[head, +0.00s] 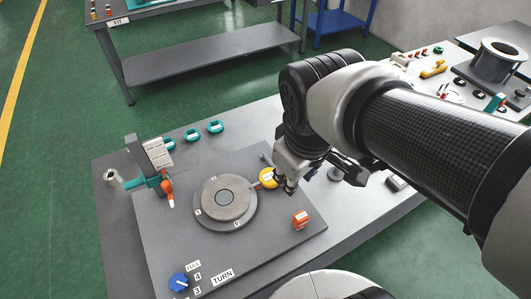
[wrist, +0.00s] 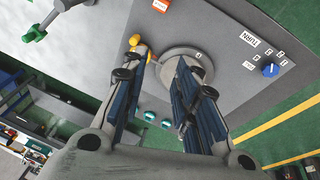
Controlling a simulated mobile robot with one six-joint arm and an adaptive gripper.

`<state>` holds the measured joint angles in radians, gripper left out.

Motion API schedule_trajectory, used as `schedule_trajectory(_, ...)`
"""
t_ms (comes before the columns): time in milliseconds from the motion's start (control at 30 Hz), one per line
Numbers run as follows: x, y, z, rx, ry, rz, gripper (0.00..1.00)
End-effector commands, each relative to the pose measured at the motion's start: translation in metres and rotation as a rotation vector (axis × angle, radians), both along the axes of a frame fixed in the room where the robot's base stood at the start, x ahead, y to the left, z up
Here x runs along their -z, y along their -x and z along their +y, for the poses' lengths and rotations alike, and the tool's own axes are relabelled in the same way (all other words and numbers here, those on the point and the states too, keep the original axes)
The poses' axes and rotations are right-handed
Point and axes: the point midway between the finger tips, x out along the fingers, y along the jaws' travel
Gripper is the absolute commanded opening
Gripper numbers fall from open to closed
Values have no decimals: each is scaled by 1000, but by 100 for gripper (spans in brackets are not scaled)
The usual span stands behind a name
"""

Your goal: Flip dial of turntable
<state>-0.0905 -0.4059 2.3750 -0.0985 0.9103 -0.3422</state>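The blue dial (head: 180,283) sits at the near left corner of the grey plate, beside number labels and a TURN label (head: 222,277). It also shows at the right of the wrist view (wrist: 270,70). The round grey turntable (head: 225,201) lies mid-plate and is partly behind a finger in the wrist view (wrist: 196,58). Contact with the yellow part cannot be told.
An orange block (head: 301,219) sits on the plate's right side. A teal clamp with an orange handle (head: 167,187) stands at the left. Several teal parts (head: 191,134) lie behind. A table with more fixtures (head: 490,62) is at the far right.

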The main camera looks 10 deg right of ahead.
Motion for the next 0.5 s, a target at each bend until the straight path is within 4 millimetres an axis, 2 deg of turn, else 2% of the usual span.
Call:
schedule_trajectory(100,15,-29,8,-190,74,73,17)
schedule_trajectory(367,62,-87,30,-622,215,217,0)
schedule_trajectory(500,95,-111,44,-842,273,292,0)
